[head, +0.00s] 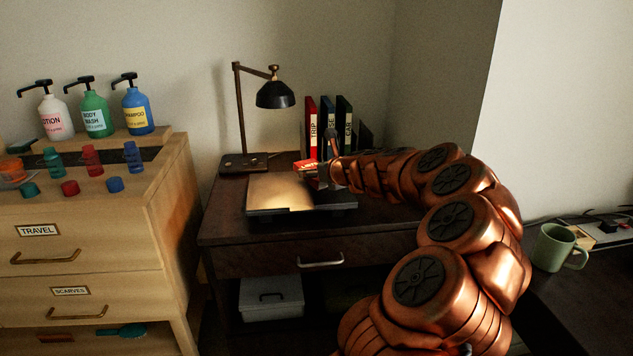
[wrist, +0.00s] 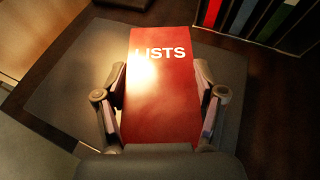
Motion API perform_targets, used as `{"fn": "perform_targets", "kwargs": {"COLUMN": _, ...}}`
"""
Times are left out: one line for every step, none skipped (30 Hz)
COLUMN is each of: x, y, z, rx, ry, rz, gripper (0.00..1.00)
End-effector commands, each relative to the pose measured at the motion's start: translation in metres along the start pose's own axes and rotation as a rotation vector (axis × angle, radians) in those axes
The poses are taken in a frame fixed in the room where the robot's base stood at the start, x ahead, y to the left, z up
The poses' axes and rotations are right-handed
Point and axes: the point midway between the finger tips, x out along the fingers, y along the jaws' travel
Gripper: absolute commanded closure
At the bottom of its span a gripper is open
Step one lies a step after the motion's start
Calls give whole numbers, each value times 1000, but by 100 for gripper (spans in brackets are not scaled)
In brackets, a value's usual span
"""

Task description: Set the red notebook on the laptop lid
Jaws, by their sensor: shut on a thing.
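My gripper (head: 324,168) is shut on the red notebook (wrist: 160,112), with one finger along each long side. The notebook's cover reads LISTS in white. In the head view only a small red part of the notebook (head: 304,165) shows, at the far right part of the laptop. The closed laptop (head: 280,192) lies on the dark desk under the lamp, its lid brightly lit. In the wrist view the grey lid (wrist: 72,92) spreads under and to the left of the notebook. I cannot tell whether the notebook touches the lid.
A black desk lamp (head: 275,95) stands behind the laptop. Upright binders (head: 327,125) stand at the back of the desk (head: 225,225), close to my gripper. A wooden dresser (head: 85,230) with pump bottles is on the left. A green mug (head: 553,247) stands at right.

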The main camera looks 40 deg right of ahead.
Motion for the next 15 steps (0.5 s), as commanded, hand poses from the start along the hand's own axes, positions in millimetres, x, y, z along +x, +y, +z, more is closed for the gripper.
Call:
{"fn": "perform_targets", "kwargs": {"x": 2, "y": -3, "z": 1, "rx": 0, "ry": -1, "rz": -1, "gripper": 70}}
{"fn": "perform_targets", "kwargs": {"x": 3, "y": -4, "z": 1, "rx": 0, "ry": -1, "rz": -2, "gripper": 70}}
{"fn": "perform_targets", "kwargs": {"x": 3, "y": -5, "z": 2, "rx": 0, "ry": -2, "rz": -2, "gripper": 70}}
{"fn": "perform_targets", "kwargs": {"x": 4, "y": -5, "z": 2, "rx": -1, "ry": -2, "rz": -2, "gripper": 70}}
{"fn": "perform_targets", "kwargs": {"x": 4, "y": -6, "z": 3, "rx": -1, "ry": -2, "rz": -2, "gripper": 70}}
{"fn": "perform_targets", "kwargs": {"x": 5, "y": -6, "z": 3, "rx": -1, "ry": -2, "rz": -2, "gripper": 70}}
{"fn": "perform_targets", "kwargs": {"x": 6, "y": -7, "z": 3, "rx": -1, "ry": -2, "rz": -2, "gripper": 70}}
{"fn": "perform_targets", "kwargs": {"x": 7, "y": -8, "z": 4, "rx": -2, "ry": -2, "rz": -3, "gripper": 70}}
{"fn": "perform_targets", "kwargs": {"x": 9, "y": -8, "z": 0, "rx": -2, "ry": -2, "rz": -2, "gripper": 70}}
{"fn": "perform_targets", "kwargs": {"x": 11, "y": -8, "z": -5, "rx": -1, "ry": -2, "rz": 0, "gripper": 70}}
{"fn": "perform_targets", "kwargs": {"x": 13, "y": -7, "z": -9, "rx": -1, "ry": -2, "rz": 0, "gripper": 70}}
{"fn": "perform_targets", "kwargs": {"x": 15, "y": -7, "z": -15, "rx": 0, "ry": -2, "rz": 0, "gripper": 70}}
{"fn": "perform_targets", "kwargs": {"x": 17, "y": -7, "z": -19, "rx": 0, "ry": -2, "rz": 0, "gripper": 70}}
{"fn": "perform_targets", "kwargs": {"x": 18, "y": -8, "z": -23, "rx": 0, "ry": -2, "rz": -1, "gripper": 70}}
{"fn": "perform_targets", "kwargs": {"x": 20, "y": -8, "z": -27, "rx": -1, "ry": -2, "rz": -2, "gripper": 70}}
